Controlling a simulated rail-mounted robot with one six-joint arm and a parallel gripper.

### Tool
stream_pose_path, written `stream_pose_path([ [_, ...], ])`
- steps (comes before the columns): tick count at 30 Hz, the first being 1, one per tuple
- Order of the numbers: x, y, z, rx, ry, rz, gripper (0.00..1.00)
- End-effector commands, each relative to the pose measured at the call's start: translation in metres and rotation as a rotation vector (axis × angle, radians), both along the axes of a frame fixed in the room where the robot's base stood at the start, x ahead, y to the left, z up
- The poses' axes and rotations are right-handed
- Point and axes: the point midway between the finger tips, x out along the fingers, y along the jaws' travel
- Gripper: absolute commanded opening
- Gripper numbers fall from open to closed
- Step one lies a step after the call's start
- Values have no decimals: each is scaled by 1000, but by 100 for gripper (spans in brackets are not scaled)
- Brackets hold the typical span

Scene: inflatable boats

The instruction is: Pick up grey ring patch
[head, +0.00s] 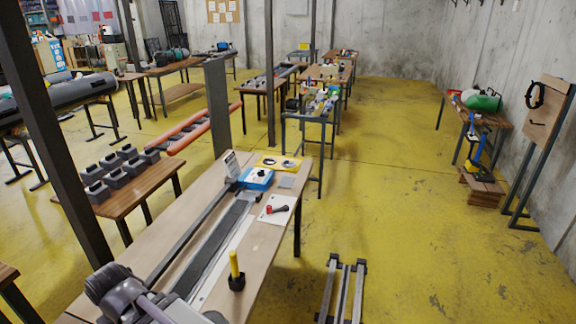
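A flat grey square (287,182) lies on the bench just in front of the board. Parts of my arm show at the lower left, at the near end of the bench. I cannot make out my gripper's fingers in this view.
A blue box (258,178) stands just left of the grey square. A white sheet with a red and black tool (277,209) lies nearer. A yellow-handled tool stands in a black holder (236,281). Long dark rails run along the bench. Yellow floor is open to the right.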

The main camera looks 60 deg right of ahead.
Motion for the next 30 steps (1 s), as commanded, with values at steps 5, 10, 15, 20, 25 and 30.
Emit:
stream_pose_path([
  [5, 0, 0, 0, 0, 0, 0, 28],
  [10, 0, 0, 0, 0, 0, 0, 44],
  [15, 0, 0, 0, 0, 0, 0, 60],
  [20, 0, 0, 0, 0, 0, 0, 76],
  [25, 0, 0, 0, 0, 0, 0, 86],
  [30, 0, 0, -2, 0, 0, 0, 86],
])
